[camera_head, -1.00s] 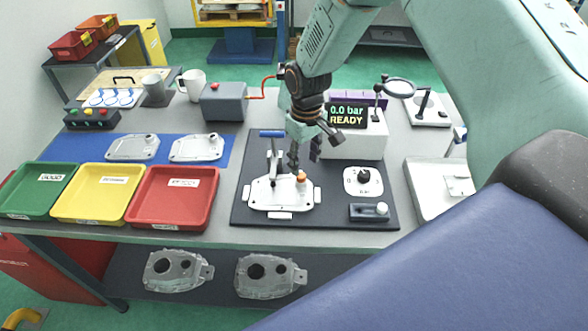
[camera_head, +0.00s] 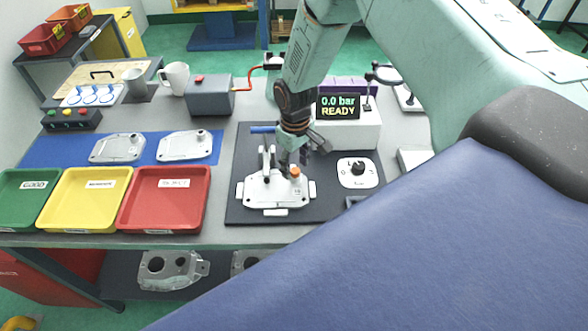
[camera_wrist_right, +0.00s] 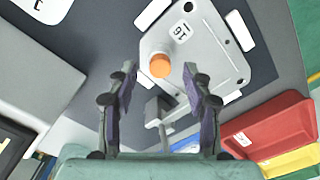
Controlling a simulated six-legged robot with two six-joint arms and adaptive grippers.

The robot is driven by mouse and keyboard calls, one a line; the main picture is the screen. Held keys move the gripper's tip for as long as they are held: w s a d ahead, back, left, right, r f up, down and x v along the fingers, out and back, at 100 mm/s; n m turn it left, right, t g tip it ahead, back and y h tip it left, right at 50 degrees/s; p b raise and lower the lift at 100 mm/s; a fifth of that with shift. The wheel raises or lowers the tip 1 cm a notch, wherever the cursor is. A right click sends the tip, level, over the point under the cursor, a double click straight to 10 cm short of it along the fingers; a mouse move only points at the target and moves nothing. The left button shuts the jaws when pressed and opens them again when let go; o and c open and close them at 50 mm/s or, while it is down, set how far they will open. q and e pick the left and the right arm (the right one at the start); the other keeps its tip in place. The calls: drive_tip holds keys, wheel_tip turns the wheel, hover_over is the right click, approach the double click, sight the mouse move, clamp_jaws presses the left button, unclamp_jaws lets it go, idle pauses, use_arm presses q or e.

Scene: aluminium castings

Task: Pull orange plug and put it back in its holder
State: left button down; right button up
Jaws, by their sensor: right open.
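The orange plug (camera_head: 295,172) sits upright on the pale casting (camera_head: 276,196), near its right end. It also shows in the right wrist view (camera_wrist_right: 160,65) as a round orange top beside a white label. My right gripper (camera_head: 292,164) is just above the plug. In the right wrist view my right gripper (camera_wrist_right: 160,72) is open, with one finger on each side of the plug and visible gaps between. I cannot tell whether the fingers are down at plug height. No part is clearly the plug's holder. My left gripper is not in view.
A display box (camera_head: 350,130) reads 0.0 bar READY. A dial panel (camera_head: 357,173) lies right of the casting. Red (camera_head: 205,205), yellow and green trays are at left. My arm hides the mat's front right.

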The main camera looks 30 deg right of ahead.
drive_tip(key=shift+s+a+f, duration=0.1)
drive_tip(key=shift+a+f, duration=0.15)
drive_tip(key=shift+f, duration=0.25)
drive_tip(key=shift+d+f, duration=0.15)
drive_tip(key=shift+d, duration=0.3)
drive_tip(key=shift+c, duration=0.2)
drive_tip(key=shift+a, duration=0.1)
drive_tip(key=c, duration=0.3)
drive_tip(key=shift+a, duration=0.25)
drive_tip(key=c, duration=0.4)
drive_tip(key=shift+d, duration=0.3)
drive_tip(key=shift+c, duration=0.2)
